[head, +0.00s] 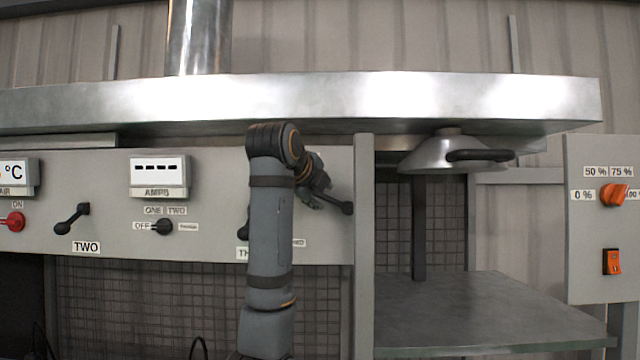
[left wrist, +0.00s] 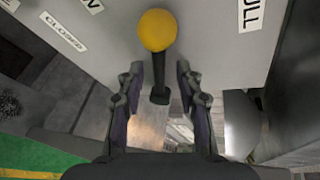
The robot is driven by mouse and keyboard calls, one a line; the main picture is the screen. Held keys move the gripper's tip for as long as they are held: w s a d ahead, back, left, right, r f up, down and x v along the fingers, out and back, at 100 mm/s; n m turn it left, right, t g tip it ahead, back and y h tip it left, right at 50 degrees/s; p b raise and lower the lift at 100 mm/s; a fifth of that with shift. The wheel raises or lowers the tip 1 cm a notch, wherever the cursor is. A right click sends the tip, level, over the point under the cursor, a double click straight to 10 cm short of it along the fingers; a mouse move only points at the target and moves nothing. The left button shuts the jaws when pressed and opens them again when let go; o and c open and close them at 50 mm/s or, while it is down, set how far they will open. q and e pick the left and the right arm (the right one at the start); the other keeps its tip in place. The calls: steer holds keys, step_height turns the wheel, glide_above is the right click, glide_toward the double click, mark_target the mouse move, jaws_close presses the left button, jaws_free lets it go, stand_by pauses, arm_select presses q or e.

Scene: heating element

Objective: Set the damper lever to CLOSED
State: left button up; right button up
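The damper lever shows in the left wrist view as a yellow ball (left wrist: 158,30) with a black shaft (left wrist: 160,92) running down from it. A CLOSED label (left wrist: 63,32) lies to its left on the grey panel, and part of a FULL label (left wrist: 250,14) to its right. My left gripper (left wrist: 159,72) is open, one finger on each side of the shaft; contact cannot be told. In the head view my left gripper (head: 314,188) is in front of the panel, close to a black lever end (head: 345,207). My left arm hides part of the panel. My right gripper is not in view.
The grey panel also holds the TWO lever (head: 72,218), a black selector knob (head: 162,227) and an AMPS display (head: 159,172). A grey post (head: 364,270) stands just right of the gripper. A metal hood (head: 447,155) hangs above a shelf (head: 480,315) farther right.

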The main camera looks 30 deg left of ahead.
arm_select(q)
steer(key=shift+w+a+f, duration=0.2)
steer(key=shift+w+f, duration=0.05)
steer(key=shift+w, duration=0.2)
steer(key=shift+c, duration=0.4)
steer(key=shift+s, duration=0.1)
steer(key=shift+c, duration=1.2)
steer(key=shift+r, duration=0.1)
steer(key=shift+c, duration=1.4)
jaws_close()
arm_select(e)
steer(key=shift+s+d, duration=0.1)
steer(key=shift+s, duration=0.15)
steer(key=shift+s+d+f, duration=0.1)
